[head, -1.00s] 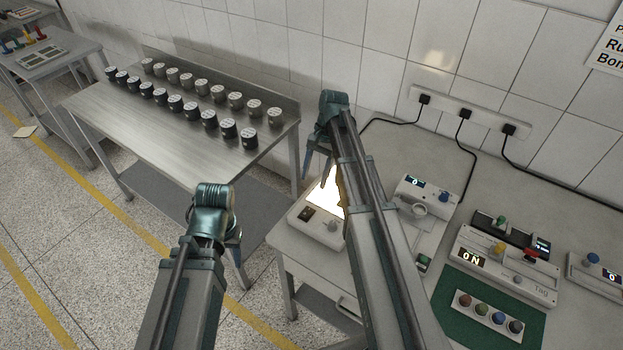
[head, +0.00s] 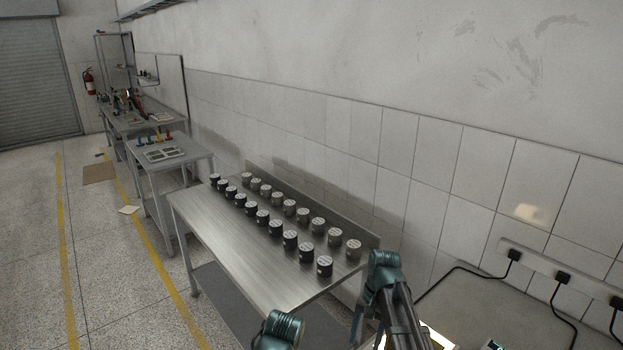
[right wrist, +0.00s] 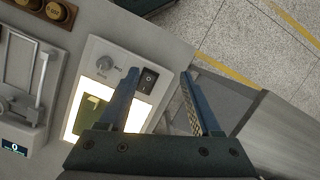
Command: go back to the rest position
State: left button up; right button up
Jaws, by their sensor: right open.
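My right gripper (right wrist: 160,76) is open, with its two fingers apart and nothing between them. In the right wrist view it hangs over the edge of a white light box (right wrist: 108,50) with a lit panel, a knob and a black switch. A dark green piece (right wrist: 88,112) lies on the lit panel, partly hidden by the gripper body. In the head view my right arm shows at the lower right, with one finger pointing down. Only the teal wrist of my left arm shows at the bottom edge; its fingers are out of frame.
More tables (head: 168,154) stand farther back along the wall. Black plugs (head: 562,277) sit in a wall strip at right. Open floor (head: 110,260) with yellow lines lies to the left.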

jog(key=s+a+f+n+t+h+b, duration=0.2)
jog(key=s+a+f+n+h, duration=0.1)
jog(key=s+a+n, duration=0.7)
jog(key=s, duration=0.3)
jog(key=shift+s+f, duration=0.2)
jog(key=shift+s, duration=0.15)
dwell(0.9)
